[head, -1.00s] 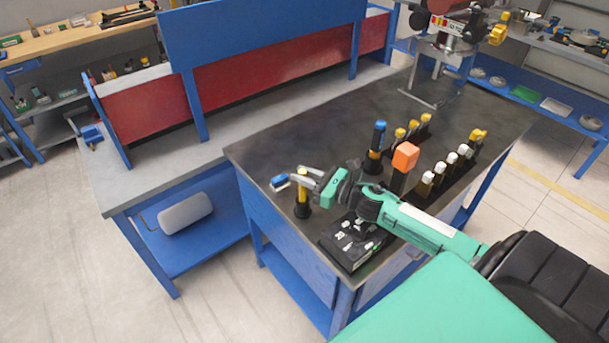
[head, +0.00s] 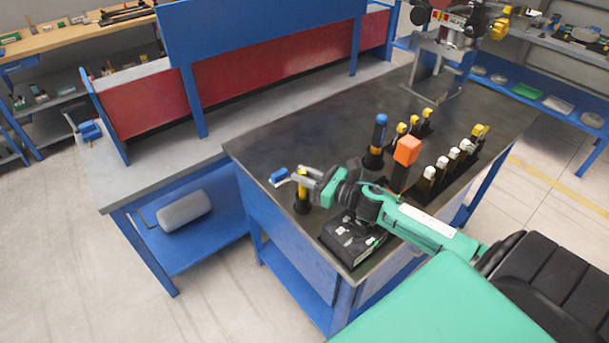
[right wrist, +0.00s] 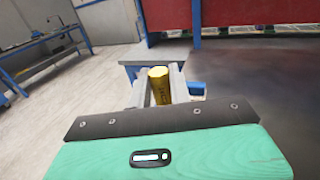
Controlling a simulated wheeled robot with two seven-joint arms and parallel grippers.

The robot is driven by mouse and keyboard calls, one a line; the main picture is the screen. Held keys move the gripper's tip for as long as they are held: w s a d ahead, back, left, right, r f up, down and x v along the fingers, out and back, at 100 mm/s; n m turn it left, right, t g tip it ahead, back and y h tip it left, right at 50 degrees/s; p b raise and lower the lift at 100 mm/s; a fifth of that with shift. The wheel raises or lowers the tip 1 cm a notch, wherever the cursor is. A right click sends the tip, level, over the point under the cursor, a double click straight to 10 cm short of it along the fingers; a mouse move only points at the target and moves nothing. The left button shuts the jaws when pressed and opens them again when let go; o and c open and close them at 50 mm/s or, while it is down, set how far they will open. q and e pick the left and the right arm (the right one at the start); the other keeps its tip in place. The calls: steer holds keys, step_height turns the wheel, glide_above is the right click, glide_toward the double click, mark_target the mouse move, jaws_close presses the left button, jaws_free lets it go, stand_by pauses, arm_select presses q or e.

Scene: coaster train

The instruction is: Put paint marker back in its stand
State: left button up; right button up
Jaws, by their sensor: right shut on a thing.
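My right gripper (head: 295,177) is at the near-left part of the dark table top, shut on a yellow paint marker (head: 302,186). The marker looks upright, right above or in a small black stand (head: 303,206); I cannot tell how deep it sits. In the right wrist view, the yellow end of the marker (right wrist: 159,84) shows between the two fingers. A small blue piece (head: 279,176) shows at the fingertips. My left gripper is not in view.
A black box (head: 350,240) lies by the front corner. The table's back left is clear.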

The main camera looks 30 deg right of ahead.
stand_by(0.3)
steer(key=o, duration=1)
steer(key=shift+c, duration=0.2)
steer(key=b+v, duration=0.4)
steer(key=v, duration=0.8)
steer(key=shift+s+d+f+b, duration=0.1)
steer(key=shift+s+f+b, duration=0.05)
steer(key=shift+s+b, duration=0.15)
steer(key=shift+s+d, duration=0.3)
steer(key=shift+s, duration=0.25)
steer(key=shift+s, duration=0.1)
